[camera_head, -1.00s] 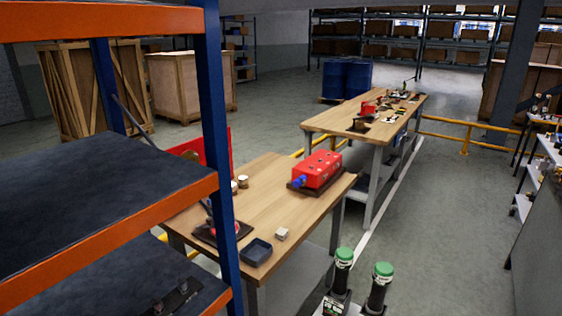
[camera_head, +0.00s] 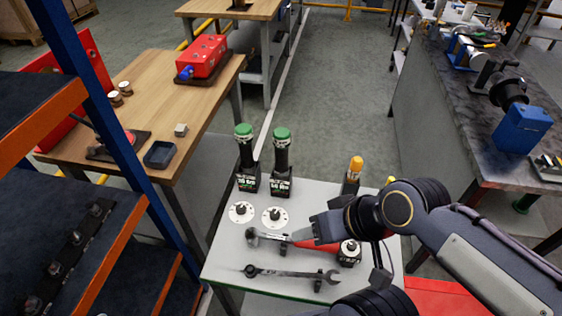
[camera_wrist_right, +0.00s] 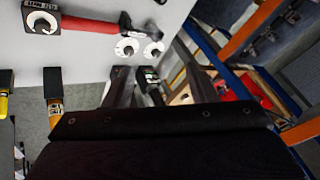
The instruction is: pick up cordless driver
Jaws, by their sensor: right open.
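Two upright black tools with green tops, which look like cordless drivers, stand at the back of the white table: the left one (camera_head: 246,160) and the right one (camera_head: 281,164). My right gripper (camera_head: 316,226) reaches in from the right over the table, in front of them and apart from both. In the right wrist view its fingers (camera_wrist_right: 152,66) are spread with nothing held, and a labelled black base (camera_wrist_right: 149,76) shows beyond them. An upright yellow-topped tool (camera_head: 353,176) is partly hidden by my right arm. My left gripper is out of view.
On the white table (camera_head: 222,262) lie two white dials (camera_head: 240,212), a red-handled tool (camera_head: 313,244) under my gripper and a dark wrench (camera_head: 300,274). A blue-and-orange rack (camera_head: 125,170) stands left. A wooden bench (camera_head: 150,100) is behind; a dark bench (camera_head: 450,110) is right.

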